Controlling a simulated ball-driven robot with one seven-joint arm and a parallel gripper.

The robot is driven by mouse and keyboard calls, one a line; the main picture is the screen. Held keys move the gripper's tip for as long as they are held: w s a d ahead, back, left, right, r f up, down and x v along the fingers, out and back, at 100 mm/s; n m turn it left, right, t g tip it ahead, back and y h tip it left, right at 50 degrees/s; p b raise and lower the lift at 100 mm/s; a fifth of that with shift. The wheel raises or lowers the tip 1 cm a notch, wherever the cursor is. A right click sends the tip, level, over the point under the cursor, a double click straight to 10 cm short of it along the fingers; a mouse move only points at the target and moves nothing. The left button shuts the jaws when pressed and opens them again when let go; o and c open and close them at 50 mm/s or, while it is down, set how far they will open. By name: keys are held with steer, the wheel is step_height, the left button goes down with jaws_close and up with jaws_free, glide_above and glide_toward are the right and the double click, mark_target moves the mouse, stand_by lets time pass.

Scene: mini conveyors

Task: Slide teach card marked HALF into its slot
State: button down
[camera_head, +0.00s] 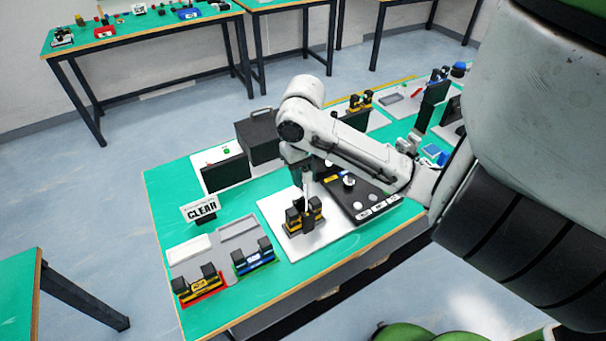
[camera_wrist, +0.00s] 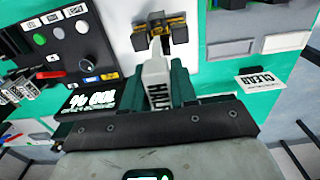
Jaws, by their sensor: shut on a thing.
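My gripper (camera_wrist: 165,86) is shut on a white card (camera_wrist: 156,76) with HALF lettered on it in black. The card's narrow end points at a black and yellow holder (camera_wrist: 178,33) on a white plate. In the head view my gripper (camera_head: 302,178) hangs above this holder (camera_head: 293,222), and the card (camera_head: 307,197) shows as a thin pale strip above it. The card's far end is close to the holder. I cannot tell whether it touches or has entered a slot, and the slot opening is not clearly visible.
A dark control panel (camera_head: 361,205) with knob and buttons stands right beside the holder. A CLEAR sign (camera_head: 201,209), a red-based unit (camera_head: 200,288) and a blue-based unit (camera_head: 254,259) are to the left. Dark boxes (camera_head: 260,138) stand behind. Green tabletop (camera_head: 165,200) is free at the left edge.

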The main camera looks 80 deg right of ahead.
mark_target(304, 187)
steer(key=shift+r+p, duration=0.1)
steer(key=shift+p, duration=0.2)
steer(key=shift+f+b, duration=2)
steer(key=shift+f, duration=0.5)
steer(key=shift+f+b, duration=1.65)
steer(key=shift+f, duration=0.8)
steer(key=c, duration=0.8)
jaws_free()
step_height(304, 187, up, 11)
steer(key=p, duration=0.3)
steer(key=shift+f, duration=0.1)
